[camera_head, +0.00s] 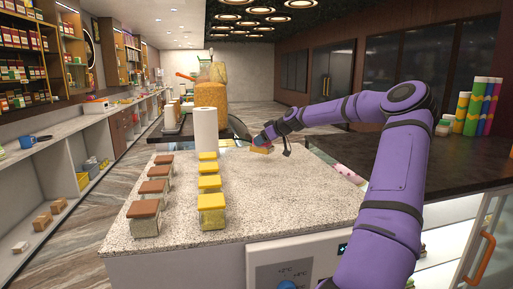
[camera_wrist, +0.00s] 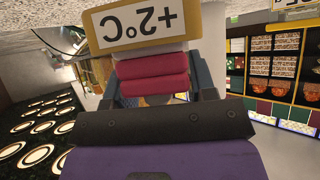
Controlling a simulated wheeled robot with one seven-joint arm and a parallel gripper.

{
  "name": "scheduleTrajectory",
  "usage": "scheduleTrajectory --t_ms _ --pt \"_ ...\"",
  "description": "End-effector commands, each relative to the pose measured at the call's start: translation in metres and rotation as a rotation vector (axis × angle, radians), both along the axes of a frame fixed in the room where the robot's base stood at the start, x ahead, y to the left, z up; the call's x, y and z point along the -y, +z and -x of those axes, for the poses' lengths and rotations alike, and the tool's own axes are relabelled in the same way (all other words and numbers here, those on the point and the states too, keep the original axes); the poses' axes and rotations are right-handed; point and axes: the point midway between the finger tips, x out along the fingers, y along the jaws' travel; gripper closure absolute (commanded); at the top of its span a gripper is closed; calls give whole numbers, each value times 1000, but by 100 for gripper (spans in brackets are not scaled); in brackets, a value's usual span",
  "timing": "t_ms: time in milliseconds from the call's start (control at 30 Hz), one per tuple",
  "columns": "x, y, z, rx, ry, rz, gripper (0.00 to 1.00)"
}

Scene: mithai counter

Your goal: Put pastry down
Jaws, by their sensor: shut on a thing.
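My gripper (camera_head: 268,141) is over the far right part of the speckled stone counter (camera_head: 290,190). It is shut on a small block, the pastry (camera_head: 260,149), which looks orange and reddish in the head view. In the wrist view the pastry (camera_wrist: 152,76) shows as stacked red and pale layers between the grey-blue fingers. A yellow-framed "+2°C" panel (camera_wrist: 140,25) appears upside down against it; I cannot tell whether the two are joined. I cannot tell whether the pastry touches the counter.
Yellow-lidded jars (camera_head: 211,201) and brown-lidded jars (camera_head: 145,207) stand in rows on the counter's left. A white paper roll (camera_head: 205,130) stands behind them. The counter's middle and front right are clear. Colourful tubes (camera_head: 478,105) stand on the dark counter at right.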

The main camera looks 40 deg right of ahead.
Motion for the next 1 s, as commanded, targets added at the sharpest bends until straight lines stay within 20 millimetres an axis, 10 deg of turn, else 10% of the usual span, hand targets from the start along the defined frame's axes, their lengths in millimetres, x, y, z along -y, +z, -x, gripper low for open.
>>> scheduleTrajectory --t_ms 333,1000 --pt "36 -6 -56 2 1 -1 74" --pt "44 -43 -67 0 1 1 74"
